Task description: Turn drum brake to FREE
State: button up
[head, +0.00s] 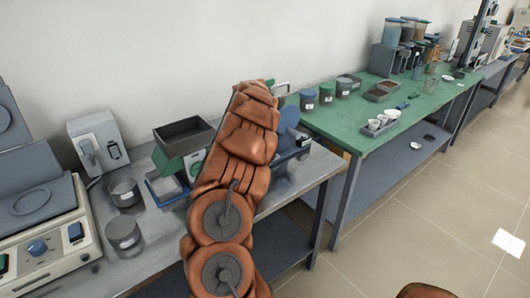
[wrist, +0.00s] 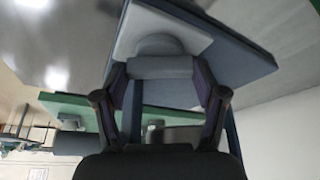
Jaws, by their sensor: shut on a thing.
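In the wrist view my gripper (wrist: 161,72) is shut on a grey cylindrical part (wrist: 160,65), with one finger at each end of it. The part sits in front of a blue-grey block (wrist: 235,55) with a lighter plate and a rounded grey piece behind it. I cannot tell whether this part is the drum brake control, and no FREE mark is readable. In the head view my orange-covered arm reaches over the grey bench and hides my gripper. A blue rounded device (head: 289,119) shows just right of the arm.
On the grey bench (head: 150,240) left of my arm stand a machine with a dark tray (head: 184,130), metal cups (head: 123,233) and a scale-like device (head: 40,230). The green table (head: 440,100) at right holds jars and a tray. The floor at right is mostly clear.

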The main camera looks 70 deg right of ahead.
jog(key=shift+s+n+t+y, duration=0.15)
jog(key=shift+n+t, duration=0.25)
jog(key=shift+n, duration=0.75)
jog(key=shift+w+n+t+y, duration=0.15)
jog(key=shift+n+t, duration=0.25)
jog(key=shift+n, duration=0.75)
jog(key=shift+s, duration=0.1)
jog(key=o, duration=1.1)
jog(key=shift+o, duration=0.2)
jog(key=shift+r, duration=0.1)
jog(key=v, duration=1.1)
jog(key=shift+s+a+r, duration=0.15)
jog(key=shift+a+r, duration=0.1)
jog(key=shift+r, duration=0.1)
